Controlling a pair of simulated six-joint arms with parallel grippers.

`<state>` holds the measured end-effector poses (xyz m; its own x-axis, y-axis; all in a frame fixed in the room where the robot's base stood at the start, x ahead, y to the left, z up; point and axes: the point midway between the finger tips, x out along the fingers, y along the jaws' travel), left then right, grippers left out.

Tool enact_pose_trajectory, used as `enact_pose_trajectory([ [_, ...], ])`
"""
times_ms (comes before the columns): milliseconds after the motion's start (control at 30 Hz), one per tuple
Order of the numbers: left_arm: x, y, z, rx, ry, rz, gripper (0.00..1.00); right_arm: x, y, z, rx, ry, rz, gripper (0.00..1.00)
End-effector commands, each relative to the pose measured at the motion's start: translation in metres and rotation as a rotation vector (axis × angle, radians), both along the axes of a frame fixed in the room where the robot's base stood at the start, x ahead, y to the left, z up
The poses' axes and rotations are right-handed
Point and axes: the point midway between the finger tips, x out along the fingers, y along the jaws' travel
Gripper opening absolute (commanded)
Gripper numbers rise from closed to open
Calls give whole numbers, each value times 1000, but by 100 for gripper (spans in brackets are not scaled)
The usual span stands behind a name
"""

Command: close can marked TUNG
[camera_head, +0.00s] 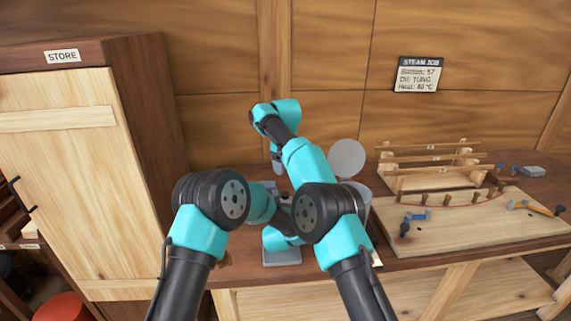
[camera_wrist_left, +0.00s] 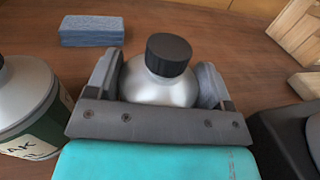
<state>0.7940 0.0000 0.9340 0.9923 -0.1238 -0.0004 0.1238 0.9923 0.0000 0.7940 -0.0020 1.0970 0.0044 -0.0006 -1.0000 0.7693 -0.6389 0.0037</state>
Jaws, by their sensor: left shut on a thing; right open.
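In the left wrist view, a silvery can (camera_wrist_left: 160,90) with a rounded shoulder stands between the fingers of my left gripper (camera_wrist_left: 158,75), which is shut on it. A black cap (camera_wrist_left: 168,53) sits on top of its neck; how tight it is cannot be told. The can's label is hidden, so I cannot read whether it says TUNG. A second can (camera_wrist_left: 28,110) with a green label ending in "AK" stands to the left. In the head view my right gripper (camera_head: 277,163) is open above the back of the bench. My arms hide the left gripper and its can there.
A blue block (camera_wrist_left: 92,31) lies behind the cans. A pale round disc (camera_head: 347,157) stands by a grey vessel (camera_head: 360,194), partly behind my arm. A board (camera_head: 470,235) with tools and a wooden rack (camera_head: 425,175) occupy the right. A store cupboard (camera_head: 70,180) bounds the left.

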Motion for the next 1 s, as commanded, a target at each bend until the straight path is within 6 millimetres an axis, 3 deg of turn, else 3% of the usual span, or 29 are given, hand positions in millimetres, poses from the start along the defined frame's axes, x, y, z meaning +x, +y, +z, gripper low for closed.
enact_pose_trajectory([
  [367,0,0,0,0,1,0,8,0,0,3,0,0,1,64],
  [400,0,0,0,0,1,0,75,0,0,3,0,0,0,64],
  [667,0,0,0,0,0,0,100,0,0,3,0,0,0,64],
  [1000,-3,0,0,0,0,0,100,0,0,3,0,0,0,64],
])
